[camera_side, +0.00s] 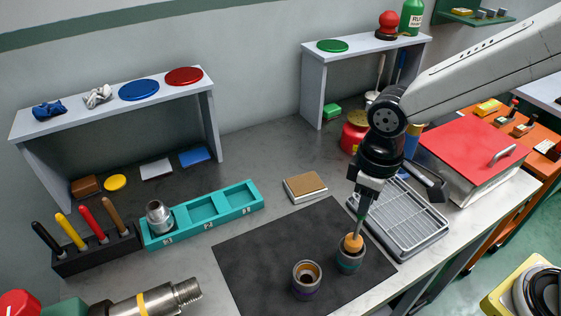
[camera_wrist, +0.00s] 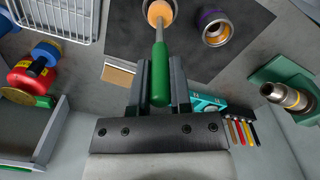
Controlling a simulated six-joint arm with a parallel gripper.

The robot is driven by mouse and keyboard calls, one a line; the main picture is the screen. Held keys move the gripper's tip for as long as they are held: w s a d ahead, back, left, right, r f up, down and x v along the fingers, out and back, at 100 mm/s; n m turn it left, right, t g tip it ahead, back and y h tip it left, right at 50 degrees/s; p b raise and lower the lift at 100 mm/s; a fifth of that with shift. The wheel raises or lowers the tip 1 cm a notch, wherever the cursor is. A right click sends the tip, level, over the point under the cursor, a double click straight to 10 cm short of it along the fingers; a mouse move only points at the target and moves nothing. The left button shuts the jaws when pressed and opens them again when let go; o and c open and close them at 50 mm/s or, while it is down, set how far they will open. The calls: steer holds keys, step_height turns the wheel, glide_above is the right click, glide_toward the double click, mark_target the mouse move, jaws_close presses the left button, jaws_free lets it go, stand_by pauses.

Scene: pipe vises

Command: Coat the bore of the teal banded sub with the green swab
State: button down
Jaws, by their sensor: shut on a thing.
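My gripper (camera_side: 364,192) is shut on the green handle of the swab (camera_wrist: 159,75), which points down from the fingers. The swab's orange head (camera_side: 353,243) is at the open top of the teal banded sub (camera_side: 349,263), seemingly partly inside the mouth; how deep it sits I cannot tell. The sub stands upright on the dark mat. In the wrist view the swab's shaft runs to the sub's mouth at the top edge, where the sub (camera_wrist: 172,5) is partly cut off. A purple banded sub (camera_side: 306,281) stands upright and open to the left, apart from it.
A wire rack (camera_side: 405,222) lies right of the mat (camera_side: 255,257). A tan-topped block (camera_side: 305,187) lies behind it. A teal tray (camera_side: 245,199) holding a metal fitting (camera_side: 159,217), a holder with several colored handles (camera_side: 95,250) and a clamped pipe (camera_side: 155,301) are at left.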

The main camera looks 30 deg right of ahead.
steer(key=shift+f, duration=1.3)
steer(key=shift+r+n, duration=0.1)
steer(key=shift+n, duration=0.3)
stand_by(0.5)
steer(key=shift+r+n, duration=0.2)
steer(key=shift+n, duration=0.75)
steer(key=shift+r+n, duration=0.2)
steer(key=shift+n, duration=0.75)
steer(key=shift+m, duration=0.3)
steer(key=m, duration=0.3)
steer(key=shift+f+m, duration=0.25)
steer(key=shift+m, duration=0.15)
steer(key=shift+f+m, duration=0.15)
steer(key=shift+m, duration=1)
steer(key=shift+f+m, duration=0.1)
steer(key=shift+m, duration=1.05)
steer(key=shift+n, duration=0.3)
